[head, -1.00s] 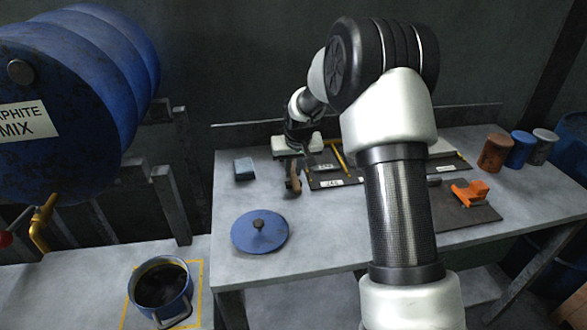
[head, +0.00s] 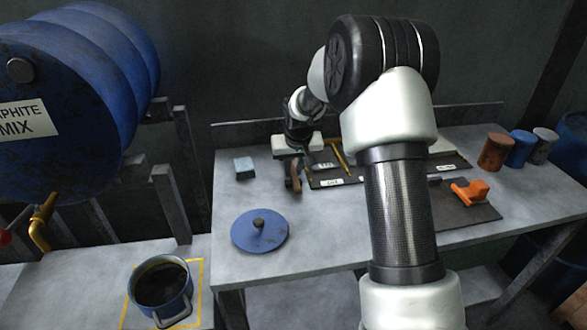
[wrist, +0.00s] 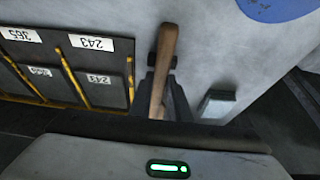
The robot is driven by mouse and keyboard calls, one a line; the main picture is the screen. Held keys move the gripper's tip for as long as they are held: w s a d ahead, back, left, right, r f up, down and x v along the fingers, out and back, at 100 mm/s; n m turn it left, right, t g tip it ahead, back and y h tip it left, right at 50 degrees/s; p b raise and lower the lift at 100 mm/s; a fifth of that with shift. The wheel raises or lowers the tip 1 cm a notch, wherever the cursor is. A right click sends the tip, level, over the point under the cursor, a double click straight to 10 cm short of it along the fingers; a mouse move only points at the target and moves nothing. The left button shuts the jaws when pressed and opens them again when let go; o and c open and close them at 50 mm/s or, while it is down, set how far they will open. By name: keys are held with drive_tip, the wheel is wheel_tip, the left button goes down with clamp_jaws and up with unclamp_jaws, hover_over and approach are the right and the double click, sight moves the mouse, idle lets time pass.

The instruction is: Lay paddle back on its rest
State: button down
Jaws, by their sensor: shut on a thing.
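The paddle's wooden handle (wrist: 164,68) shows in the wrist view, running up from between the dark fingers of my gripper (wrist: 160,92). My gripper is shut on it. In the head view my gripper (head: 297,153) is at the back of the table, and the brown handle (head: 295,176) shows just below it, low over the tabletop. The paddle's other end is hidden by my gripper. Small dark parts flank the handle's far end in the wrist view; I cannot tell whether they are the rest or whether the paddle touches it.
A dark board with numbered labels (head: 331,182) lies beside the handle. A small blue-grey block (head: 244,168) stands left of it. A blue lid (head: 260,231) lies nearer the front. An orange tool (head: 470,192) and several cans are to the right. A blue pot (head: 162,289) stands lower left.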

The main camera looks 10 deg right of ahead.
drive_tip(key=shift+f+b, duration=0.35)
drive_tip(key=shift+f, duration=0.15)
drive_tip(key=c, duration=1.6)
unclamp_jaws()
drive_tip(key=p+v, duration=0.2)
drive_tip(key=v, duration=1.5)
drive_tip(key=s+r, duration=0.4)
drive_tip(key=s, duration=0.4)
drive_tip(key=s+r, duration=0.4)
drive_tip(key=s, duration=0.3)
drive_tip(key=s+f+t, duration=0.1)
drive_tip(key=s, duration=1.7)
drive_tip(key=r+p, duration=1.3)
drive_tip(key=shift+w+r, duration=0.2)
drive_tip(key=shift+w, duration=0.15)
